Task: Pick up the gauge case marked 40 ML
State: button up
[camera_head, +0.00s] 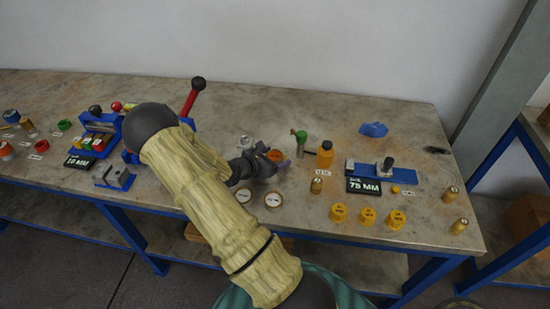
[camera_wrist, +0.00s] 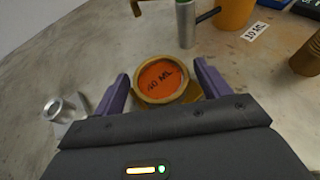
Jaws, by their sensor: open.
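The gauge case marked 40 ML (camera_wrist: 160,78) has a round orange face in a brass-coloured rim and sits on the worn table, face towards the wrist camera. In the head view the orange face (camera_head: 275,156) shows partly, beside my gripper (camera_head: 272,163). In the wrist view my gripper (camera_wrist: 162,72) is open, with one purple finger on each side of the case. A gap shows between each finger and the rim. The near lower part of the case lies close to the dark gripper body.
A silver cylinder (camera_wrist: 186,24) and an orange container (camera_wrist: 234,12) stand beyond the case. A small metal fitting (camera_wrist: 58,108) is to the left. A blue fixture (camera_head: 400,177) is to the right.

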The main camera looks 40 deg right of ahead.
aim_at(274, 156)
dwell(0.3)
jog(key=shift+s, duration=0.1)
jog(key=shift+c, duration=1.2)
jog(key=shift+a, duration=0.1)
jog(key=c, duration=0.9)
jog(key=shift+r, duration=0.1)
notch_tip(274, 156, up, 10)
jog(key=shift+f, duration=0.1)
